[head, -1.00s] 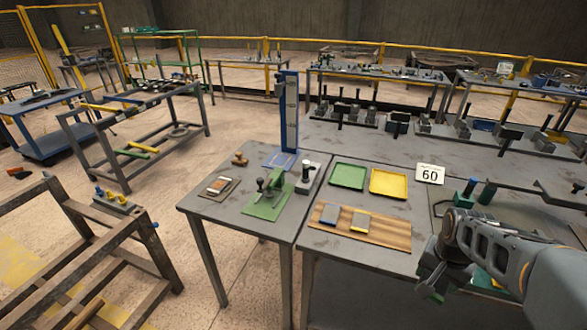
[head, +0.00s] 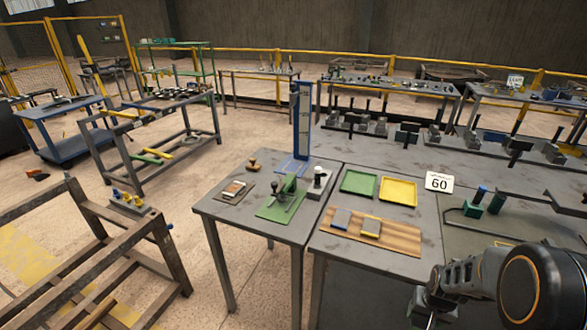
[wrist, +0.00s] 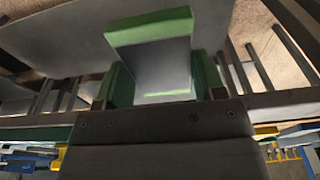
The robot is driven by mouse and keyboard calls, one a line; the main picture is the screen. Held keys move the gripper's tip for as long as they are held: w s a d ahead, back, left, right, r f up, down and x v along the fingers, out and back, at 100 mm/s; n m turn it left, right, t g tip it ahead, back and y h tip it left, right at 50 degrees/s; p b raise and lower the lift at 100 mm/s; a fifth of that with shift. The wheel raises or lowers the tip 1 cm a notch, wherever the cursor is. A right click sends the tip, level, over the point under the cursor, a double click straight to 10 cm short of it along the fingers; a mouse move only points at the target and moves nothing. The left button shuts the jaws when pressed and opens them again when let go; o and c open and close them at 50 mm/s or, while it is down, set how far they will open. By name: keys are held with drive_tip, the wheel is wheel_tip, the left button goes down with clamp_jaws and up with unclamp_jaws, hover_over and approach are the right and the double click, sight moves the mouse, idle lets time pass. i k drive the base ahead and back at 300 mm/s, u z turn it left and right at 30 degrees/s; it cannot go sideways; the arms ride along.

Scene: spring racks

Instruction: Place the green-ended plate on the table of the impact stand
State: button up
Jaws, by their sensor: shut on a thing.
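The green-ended plate (wrist: 160,62) is a grey block with a green end, held between the green-lined fingers of my gripper (wrist: 163,82) in the wrist view. In the head view my gripper (head: 422,308) is at the lower right, partly cut off; the plate cannot be made out there. The impact stand (head: 301,120) appears to be the tall blue upright at the back of the near left table. A flat blue base (head: 291,167) lies at its foot. My gripper is well to the right of it and nearer to me.
A green tray (head: 359,184), yellow tray (head: 398,192) and wooden board (head: 400,238) with two plates lie to the right.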

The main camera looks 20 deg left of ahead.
sight(292, 166)
drive_tip(key=z, duration=3)
drive_tip(key=k, duration=2.25)
drive_tip(key=u, duration=2.55)
